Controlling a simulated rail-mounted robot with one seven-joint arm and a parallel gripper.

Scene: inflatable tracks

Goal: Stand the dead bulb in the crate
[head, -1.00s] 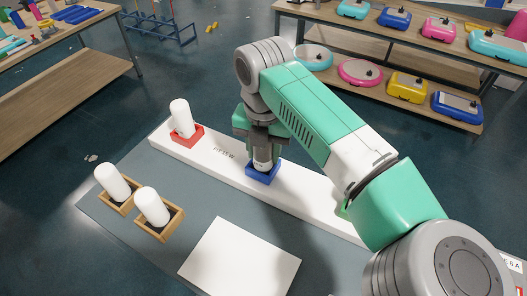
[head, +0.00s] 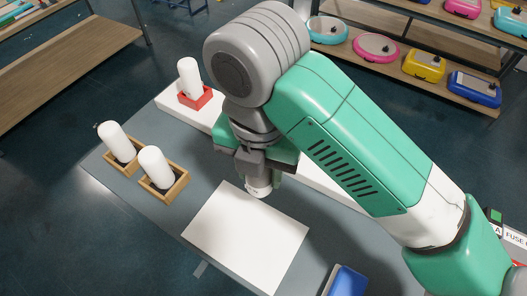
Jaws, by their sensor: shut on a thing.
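My gripper (head: 264,168) points down and is shut on a white bulb (head: 258,190), of which only the lower end shows below the fingers. It is held over the far edge of a white panel (head: 245,240). A red holder (head: 207,102) with another white cylinder (head: 189,77) stands on the white bar (head: 176,108). A blue box-like thing (head: 346,281) is cut off at the bottom edge; I cannot tell which of these is the crate.
The grey mat (head: 130,178) has bare room between the wooden boxes and the panel. My arm hides the middle of the bar and the blue holder there. A shelf (head: 385,68) with several coloured cases stands at the back right. A wooden bench (head: 75,55) is at the back left.

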